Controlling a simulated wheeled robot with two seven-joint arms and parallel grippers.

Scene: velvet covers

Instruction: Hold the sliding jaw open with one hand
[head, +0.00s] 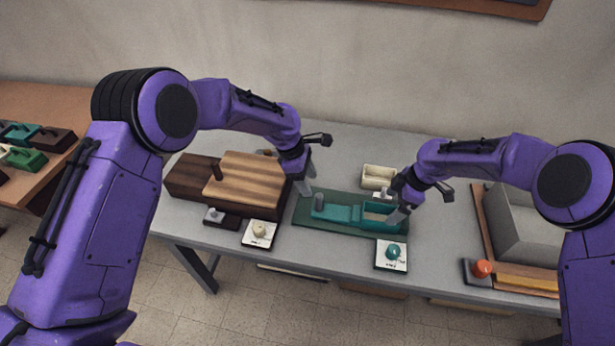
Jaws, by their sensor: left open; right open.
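A teal fixture (340,212) with a sliding jaw lies on a dark green base plate (312,225) in the middle of the grey table. A short dark post (319,202) stands at its left end, and a pale recess shows toward its right end. I cannot tell how far the jaw is slid. My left gripper (306,184) is open and empty, pointing down above the fixture's left end, between it and a striped wooden block. My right gripper (396,205) is open over the fixture's right end and hides part of it. I cannot tell whether it touches.
The striped wooden block (247,180) with a dark handle stands left. A cream box (378,174) sits behind the fixture. White pads with a cream knob (259,231) and a teal knob (393,252) lie in front. An orange knob (482,268) and grey bin (520,230) stand right.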

